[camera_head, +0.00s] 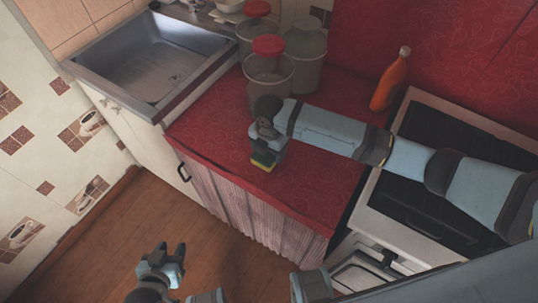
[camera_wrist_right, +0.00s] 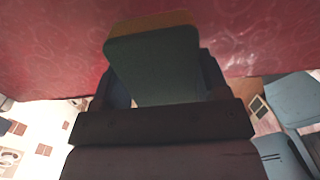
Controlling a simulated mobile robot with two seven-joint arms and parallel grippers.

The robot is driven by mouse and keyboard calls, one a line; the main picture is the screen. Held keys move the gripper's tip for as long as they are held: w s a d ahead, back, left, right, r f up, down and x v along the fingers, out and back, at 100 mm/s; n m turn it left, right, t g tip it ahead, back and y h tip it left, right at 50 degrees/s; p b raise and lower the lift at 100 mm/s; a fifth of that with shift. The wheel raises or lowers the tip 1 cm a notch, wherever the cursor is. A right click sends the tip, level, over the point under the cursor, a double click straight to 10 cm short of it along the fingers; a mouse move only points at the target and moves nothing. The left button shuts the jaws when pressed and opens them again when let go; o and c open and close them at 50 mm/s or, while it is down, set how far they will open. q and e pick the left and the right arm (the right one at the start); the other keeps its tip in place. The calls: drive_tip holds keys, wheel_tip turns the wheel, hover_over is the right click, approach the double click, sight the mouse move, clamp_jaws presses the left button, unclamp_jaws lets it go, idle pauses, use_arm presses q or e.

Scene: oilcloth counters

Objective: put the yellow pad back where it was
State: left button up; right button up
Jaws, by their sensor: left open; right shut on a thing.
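The yellow pad (camera_head: 263,161) has a green layer and a yellow layer. It is at the front part of the red counter (camera_head: 225,125), below my right gripper (camera_head: 268,149). My right gripper is shut on it. In the right wrist view the pad (camera_wrist_right: 155,62) sits between the fingers, with its dark green face toward the camera and its yellow edge toward the red cloth. I cannot tell whether it touches the cloth. My left gripper (camera_head: 168,262) is open and empty, low over the wooden floor.
Clear jars with red lids (camera_head: 268,70) stand behind my right gripper. An orange bottle (camera_head: 391,80) stands at the back by the stove (camera_head: 450,150). A metal sink (camera_head: 155,60) is at the left. The cloth left of the pad is bare.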

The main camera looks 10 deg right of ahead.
sight(269, 156)
drive_tip(key=shift+f, duration=1.55)
drive_tip(key=o, duration=0.8)
drive_tip(key=shift+f, duration=0.15)
wheel_tip(269, 156, up, 12)
drive_tip(key=shift+r+p, duration=0.2)
drive_tip(key=shift+p, duration=0.1)
